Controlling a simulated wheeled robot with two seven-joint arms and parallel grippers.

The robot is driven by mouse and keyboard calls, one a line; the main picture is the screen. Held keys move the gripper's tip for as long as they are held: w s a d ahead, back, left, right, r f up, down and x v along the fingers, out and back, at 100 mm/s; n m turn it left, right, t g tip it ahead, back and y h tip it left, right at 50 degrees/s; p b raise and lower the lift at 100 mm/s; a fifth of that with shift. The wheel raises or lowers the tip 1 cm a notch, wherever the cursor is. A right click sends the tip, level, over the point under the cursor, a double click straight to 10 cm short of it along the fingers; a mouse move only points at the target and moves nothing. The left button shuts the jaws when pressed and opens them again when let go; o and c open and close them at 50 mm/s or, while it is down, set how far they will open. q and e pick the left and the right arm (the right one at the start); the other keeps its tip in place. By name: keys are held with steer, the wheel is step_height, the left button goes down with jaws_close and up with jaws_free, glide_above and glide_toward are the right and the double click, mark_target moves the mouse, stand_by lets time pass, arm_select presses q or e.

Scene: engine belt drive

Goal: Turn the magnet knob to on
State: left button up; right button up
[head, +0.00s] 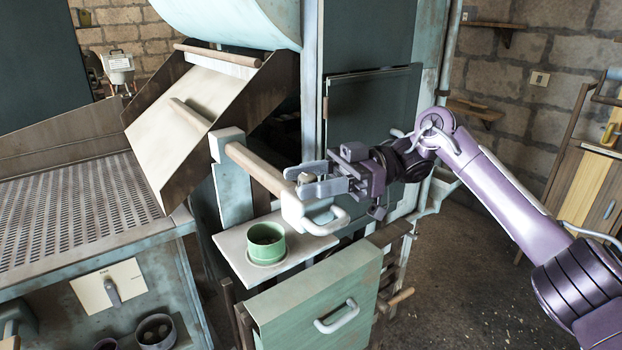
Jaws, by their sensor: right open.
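A grey knob (112,291) sits on a cream plate (88,292) at the lower left, on the front of the blue-grey machine. Small marks on the plate are too small to read, so I cannot tell which setting the knob points to. My right gripper (308,181) is open near the middle of the view, far to the right of the knob and higher in the picture. Its fingers are by the white end of a wooden bar; I cannot tell whether they touch it. My left gripper is not in view.
A wooden bar (256,168) with a white end and a tilted chute (190,110) stand between my right gripper and the knob. A green cup (266,243) sits on a pale shelf (239,254). Below is a green drawer (290,308). A perforated deck (70,210) lies above the knob.

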mark_target(316, 180)
steer(key=shift+d, duration=0.1)
steer(key=shift+w+d+f+b, duration=0.15)
steer(key=shift+w+d+b, duration=0.05)
steer(key=shift+d+b, duration=0.2)
steer(key=shift+b+v, duration=0.35)
steer(key=shift+v, duration=0.65)
steer(key=shift+b+v, duration=0.45)
steer(key=shift+v, duration=2)
